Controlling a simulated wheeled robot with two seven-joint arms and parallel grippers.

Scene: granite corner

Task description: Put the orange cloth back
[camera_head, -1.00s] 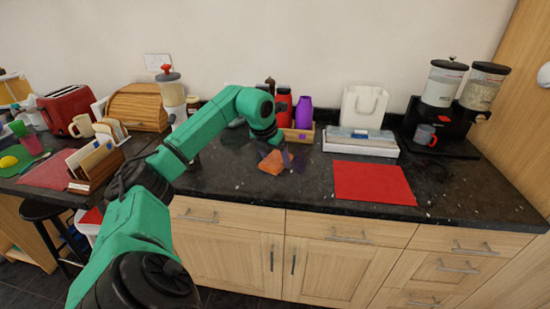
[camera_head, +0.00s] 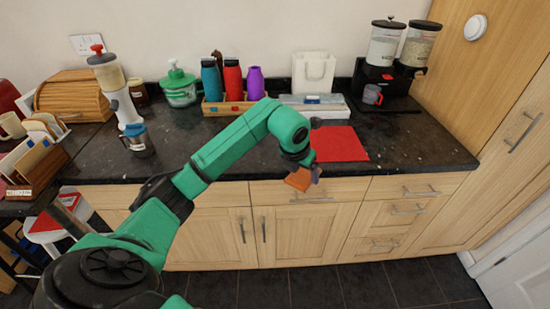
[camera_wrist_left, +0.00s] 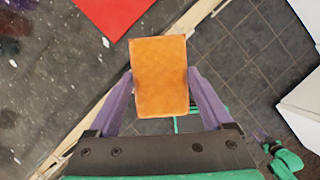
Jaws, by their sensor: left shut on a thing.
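The orange cloth (camera_head: 298,180) is a small folded block. My left gripper (camera_head: 304,176) is shut on it and holds it in the air just in front of the counter's front edge. In the left wrist view the cloth (camera_wrist_left: 160,77) sits between the two purple fingers of my left gripper (camera_wrist_left: 163,95), with dark floor tiles behind it.
A red mat (camera_head: 338,144) lies flat on the dark granite counter (camera_head: 420,150). Behind it stand a wooden bottle box (camera_head: 225,107), a white tray (camera_head: 325,110), a white bag (camera_head: 314,72) and a cereal dispenser (camera_head: 383,86). Drawers (camera_head: 310,192) are below.

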